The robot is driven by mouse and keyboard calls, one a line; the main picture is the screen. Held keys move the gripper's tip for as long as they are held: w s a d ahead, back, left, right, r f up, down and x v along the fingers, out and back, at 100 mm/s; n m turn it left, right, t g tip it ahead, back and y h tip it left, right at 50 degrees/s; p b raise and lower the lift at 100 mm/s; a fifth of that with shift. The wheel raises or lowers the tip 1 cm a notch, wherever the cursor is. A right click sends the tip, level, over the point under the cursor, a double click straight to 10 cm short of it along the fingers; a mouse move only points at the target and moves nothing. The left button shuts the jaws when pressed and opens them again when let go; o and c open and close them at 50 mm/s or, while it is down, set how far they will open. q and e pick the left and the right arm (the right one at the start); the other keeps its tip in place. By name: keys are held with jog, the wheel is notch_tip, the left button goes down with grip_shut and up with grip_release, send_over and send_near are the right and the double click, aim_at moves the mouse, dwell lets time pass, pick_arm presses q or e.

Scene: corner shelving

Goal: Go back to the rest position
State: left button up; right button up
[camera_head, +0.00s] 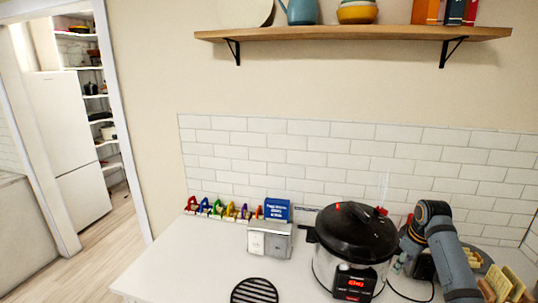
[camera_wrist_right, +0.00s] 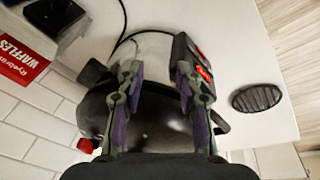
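My right arm comes in at the right of the head view, bent over the counter. Its gripper (camera_head: 401,262) is low beside the right side of a black-lidded electric cooker (camera_head: 355,240). In the right wrist view my right gripper (camera_wrist_right: 160,70) has its two fingers well apart with nothing gripped between them. The cooker's dark lid (camera_wrist_right: 155,125) lies behind and between the fingers there. I cannot tell whether the fingers touch the cooker. My left gripper is not in view.
A white counter (camera_head: 190,265) holds a black round trivet (camera_head: 254,291), a metal toaster-like box (camera_head: 268,240) and colourful small items along the tiled wall. A wooden shelf (camera_head: 350,34) hangs above. A waffle box (camera_wrist_right: 22,62) and a black cable show in the wrist view. The counter's left part is clear.

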jog(key=s+a+f+m, duration=0.1)
jog(key=s+a+f, duration=0.8)
jog(key=s+f, duration=0.25)
jog(key=s+a+m+t, duration=0.15)
jog(key=s+a, duration=0.25)
jog(key=s, duration=0.5)
jog(key=s+a+m, duration=0.3)
jog(key=s, duration=0.6)
notch_tip(320, 180, down, 32)
jog(key=s+d+g+b, duration=0.2)
jog(key=s+b, duration=0.1)
jog(key=b, duration=0.3)
pick_arm(q)
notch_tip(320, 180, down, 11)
jog(key=b, duration=0.5)
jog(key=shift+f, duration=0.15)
pick_arm(e)
jog(key=s+d+f, duration=0.1)
jog(key=s+f, duration=1.8)
jog(key=f, duration=0.3)
jog(key=shift+d+f+g+h, duration=0.25)
jog(key=shift+g+h, duration=0.05)
jog(key=shift+g, duration=0.15)
